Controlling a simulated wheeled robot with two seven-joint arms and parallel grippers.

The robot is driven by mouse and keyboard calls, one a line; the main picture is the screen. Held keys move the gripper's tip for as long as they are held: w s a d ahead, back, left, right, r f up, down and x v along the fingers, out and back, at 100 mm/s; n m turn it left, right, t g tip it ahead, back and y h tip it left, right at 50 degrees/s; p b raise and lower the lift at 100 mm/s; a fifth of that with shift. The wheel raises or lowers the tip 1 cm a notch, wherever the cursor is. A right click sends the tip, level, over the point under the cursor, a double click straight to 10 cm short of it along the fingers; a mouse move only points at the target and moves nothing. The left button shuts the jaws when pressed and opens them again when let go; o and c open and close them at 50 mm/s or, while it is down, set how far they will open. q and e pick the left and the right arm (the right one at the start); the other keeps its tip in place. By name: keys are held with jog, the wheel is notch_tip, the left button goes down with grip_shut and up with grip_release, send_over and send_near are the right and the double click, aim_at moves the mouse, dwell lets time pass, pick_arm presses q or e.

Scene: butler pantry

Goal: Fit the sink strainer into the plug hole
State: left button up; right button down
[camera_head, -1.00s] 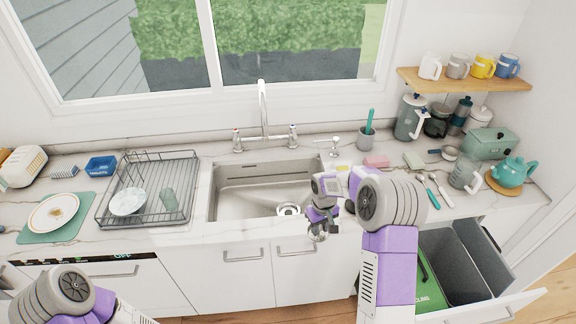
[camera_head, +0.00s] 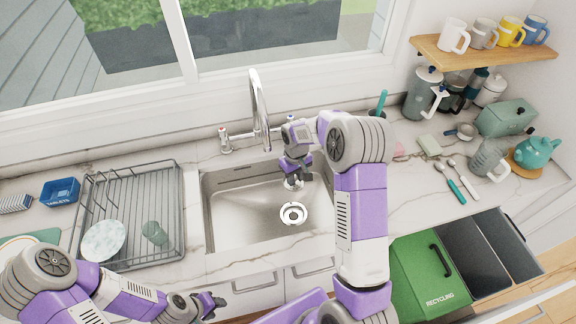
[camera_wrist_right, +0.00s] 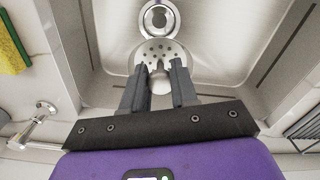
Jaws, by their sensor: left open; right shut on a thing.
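The sink strainer (camera_wrist_right: 160,50) is a round metal disc with small holes. My right gripper (camera_wrist_right: 158,74) is shut on it, with the fingertips on either side of its middle. In the head view the right gripper (camera_head: 294,176) is over the back part of the sink, and only a bit of the strainer shows below it. The plug hole (camera_wrist_right: 159,18) is a round metal ring with a dark centre, apart from the strainer in the head view (camera_head: 292,214), in front of the gripper. My left gripper (camera_head: 212,304) is open and empty, in front of the counter's edge.
The steel sink basin (camera_head: 240,218) is otherwise empty. The tall faucet (camera_head: 258,110) stands behind it, close to my right arm. A dish rack (camera_head: 130,215) with a plate and a glass is left of the sink. A yellow-green sponge (camera_wrist_right: 12,45) shows in the wrist view.

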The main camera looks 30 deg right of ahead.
aim_at(295, 185)
jog(key=shift+s+f+b, duration=0.1)
jog(key=shift+f+b, duration=0.35)
jog(key=shift+f, duration=0.25)
notch_tip(295, 185, down, 4)
jog(key=shift+r+b, duration=0.25)
jog(key=shift+b, duration=0.85)
notch_tip(295, 185, down, 14)
jog(key=b, duration=0.9)
jog(key=shift+f+b, duration=1.8)
jog(key=shift+f, duration=0.55)
jog(key=c, duration=1.2)
grip_release()
jog(key=shift+r, duration=0.2)
jog(key=shift+r+p, duration=0.35)
jog(key=shift+r, duration=0.05)
